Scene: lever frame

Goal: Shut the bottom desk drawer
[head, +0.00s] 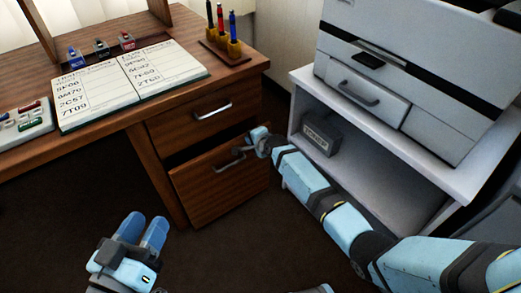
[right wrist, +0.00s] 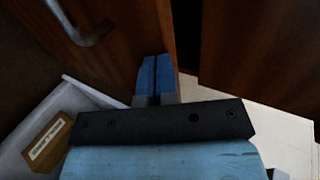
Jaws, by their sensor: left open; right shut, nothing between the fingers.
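The bottom desk drawer (head: 215,185) is brown wood with a metal bar handle (head: 230,162). It stands partly open, with a dark gap above its front. My right gripper (head: 253,140) is at the upper right part of the drawer front, right of the handle; its fingers are shut and empty. In the right wrist view the blue fingertips (right wrist: 154,68) are over the drawer front (right wrist: 120,38) near its edge; I cannot tell if they touch it. The handle shows at the upper left (right wrist: 82,30). My left gripper (head: 142,230) is open and empty above the floor.
The shut top drawer (head: 200,116) is above the bottom one. The desk top holds an open notebook (head: 130,82) and a pen holder (head: 226,45). A white shelf (head: 400,165) with a printer (head: 400,70) stands close at right. The floor before the drawer is clear.

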